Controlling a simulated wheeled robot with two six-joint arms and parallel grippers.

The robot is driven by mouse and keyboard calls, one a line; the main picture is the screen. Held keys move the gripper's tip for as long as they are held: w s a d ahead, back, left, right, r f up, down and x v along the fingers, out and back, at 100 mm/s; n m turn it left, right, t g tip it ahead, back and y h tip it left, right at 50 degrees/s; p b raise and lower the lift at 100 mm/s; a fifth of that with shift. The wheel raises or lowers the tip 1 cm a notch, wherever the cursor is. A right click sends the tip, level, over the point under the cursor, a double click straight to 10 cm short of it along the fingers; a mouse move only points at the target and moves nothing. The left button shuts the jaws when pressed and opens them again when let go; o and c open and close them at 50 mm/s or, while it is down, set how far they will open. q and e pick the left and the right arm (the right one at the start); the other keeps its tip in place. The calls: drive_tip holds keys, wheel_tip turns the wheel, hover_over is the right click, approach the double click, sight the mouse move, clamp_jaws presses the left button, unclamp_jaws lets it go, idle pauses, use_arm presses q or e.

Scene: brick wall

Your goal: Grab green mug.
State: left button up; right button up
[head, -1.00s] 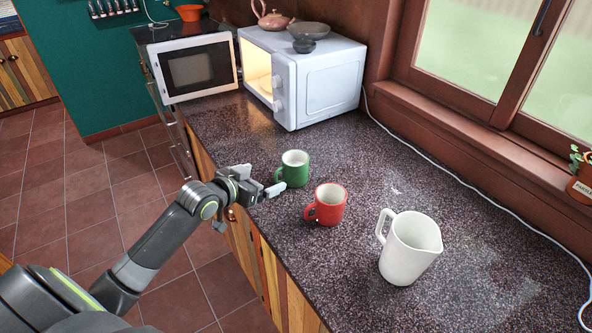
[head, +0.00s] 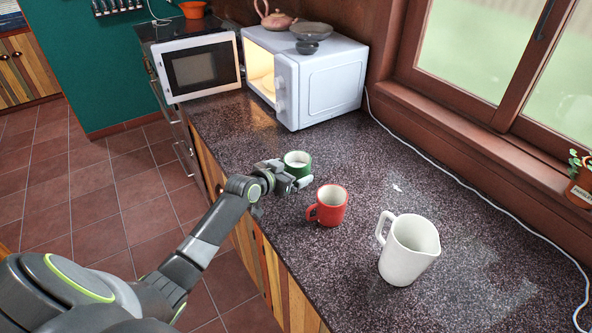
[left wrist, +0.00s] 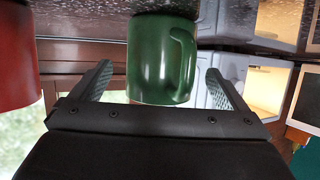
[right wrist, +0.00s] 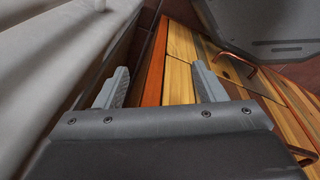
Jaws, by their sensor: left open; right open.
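The green mug (head: 298,163) stands on the dark speckled counter, partly hidden behind my left gripper (head: 288,180) in the head view. In the left wrist view the green mug (left wrist: 160,60) appears upside down between the two fingers of my left gripper (left wrist: 158,85), with its handle toward the right finger. Gaps show between the mug and both fingers, so the gripper is open around it. My right gripper (right wrist: 160,85) shows only in the right wrist view, open and empty, near the wooden cabinet fronts.
A red mug (head: 328,206) stands close to the green one, nearer to me. A white pitcher (head: 408,252) stands further right. A white microwave (head: 325,85) with its door (head: 200,68) open is at the back.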

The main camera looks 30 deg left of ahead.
use_arm(q)
drive_tip(key=shift+x, duration=1.1)
drive_tip(key=shift+r, duration=0.1)
drive_tip(key=c, duration=1.4)
drive_tip(key=shift+o, duration=0.2)
drive_tip(key=shift+r, duration=0.2)
